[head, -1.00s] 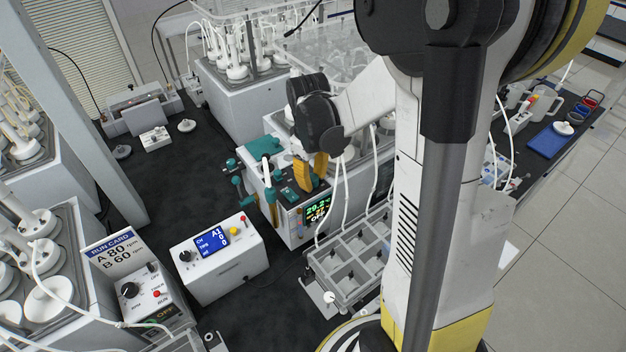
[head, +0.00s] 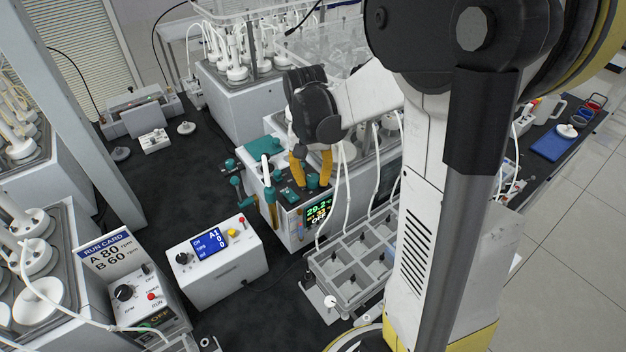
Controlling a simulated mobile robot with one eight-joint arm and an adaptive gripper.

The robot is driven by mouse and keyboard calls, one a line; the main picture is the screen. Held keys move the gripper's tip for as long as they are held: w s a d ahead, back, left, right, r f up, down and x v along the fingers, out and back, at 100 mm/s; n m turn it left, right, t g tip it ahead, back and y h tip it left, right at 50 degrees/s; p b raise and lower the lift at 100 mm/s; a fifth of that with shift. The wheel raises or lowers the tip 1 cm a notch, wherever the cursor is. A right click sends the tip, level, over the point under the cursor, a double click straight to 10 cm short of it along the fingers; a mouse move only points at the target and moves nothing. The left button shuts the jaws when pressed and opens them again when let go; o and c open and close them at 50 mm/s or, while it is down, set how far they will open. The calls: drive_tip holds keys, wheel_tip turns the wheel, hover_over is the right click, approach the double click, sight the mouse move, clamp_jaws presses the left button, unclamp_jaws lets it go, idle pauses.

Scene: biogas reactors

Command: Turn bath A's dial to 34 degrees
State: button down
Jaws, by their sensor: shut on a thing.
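The bath's control unit is a white box with a teal-trimmed top and a dark display (head: 318,212) on its front. The display shows about 29.2 in green, a smaller orange line that I cannot read surely, and what looks like OFF. A teal dial (head: 313,181) stands on top of the unit, above the display. My gripper (head: 312,174) points down with its orange fingers on either side of this dial, shut on it. The fingers partly cover the dial, and I cannot read any mark on it. No letter A is legible on the unit.
Teal valve levers (head: 238,190) stand left of the unit. A white pump box with a blue screen (head: 211,244) and a run card (head: 106,251) are further left. A grey compartment tray (head: 345,270) stands in front right. White tubes hang close by my gripper.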

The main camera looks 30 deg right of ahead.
sight(310, 178)
drive_tip(key=shift+m, duration=1)
drive_tip(key=c, duration=1)
unclamp_jaws()
drive_tip(key=shift+c, duration=0.2)
wheel_tip(310, 178, up, 12)
drive_tip(key=shift+w+a, duration=0.25)
drive_tip(key=shift+a, duration=0.05)
